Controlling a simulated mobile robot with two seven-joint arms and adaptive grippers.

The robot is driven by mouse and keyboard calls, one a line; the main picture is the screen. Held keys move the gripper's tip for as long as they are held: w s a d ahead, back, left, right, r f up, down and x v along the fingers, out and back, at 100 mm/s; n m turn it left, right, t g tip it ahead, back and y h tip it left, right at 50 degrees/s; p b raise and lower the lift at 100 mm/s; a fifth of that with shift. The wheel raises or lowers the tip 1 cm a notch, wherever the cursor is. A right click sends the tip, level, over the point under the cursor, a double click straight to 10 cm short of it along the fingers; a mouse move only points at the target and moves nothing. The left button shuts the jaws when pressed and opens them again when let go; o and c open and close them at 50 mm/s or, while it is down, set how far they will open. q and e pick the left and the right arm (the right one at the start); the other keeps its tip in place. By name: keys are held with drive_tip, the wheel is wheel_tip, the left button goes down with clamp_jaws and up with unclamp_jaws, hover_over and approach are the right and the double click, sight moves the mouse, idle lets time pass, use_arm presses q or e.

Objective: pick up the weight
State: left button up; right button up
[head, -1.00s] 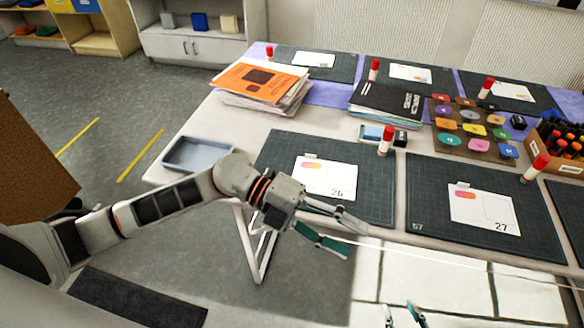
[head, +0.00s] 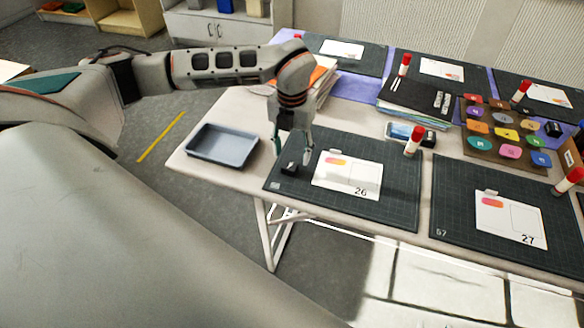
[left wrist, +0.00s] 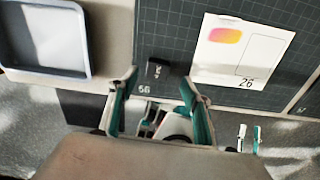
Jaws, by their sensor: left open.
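The weight is a small black block (head: 289,168) on the near left corner of the dark green cutting mat (head: 400,205) with card 26. It also shows in the left wrist view (left wrist: 157,70), just beyond the fingertips and roughly midway between them. My left gripper (head: 293,150) points down over that corner. It is open and empty, with one finger to each side of the block in the left wrist view (left wrist: 160,82). I cannot tell the exact height gap. My right gripper (left wrist: 248,138) shows small at the right of the left wrist view, fingers apart and empty.
A blue-grey tray (head: 222,146) stands left of the mat. Card 26 (head: 347,176) lies right of the block. Folders and papers lie behind.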

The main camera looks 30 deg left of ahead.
sight(290, 166)
use_arm(q)
drive_tip(key=f, duration=0.5)
drive_tip(key=shift+s+a, duration=0.2)
clamp_jaws()
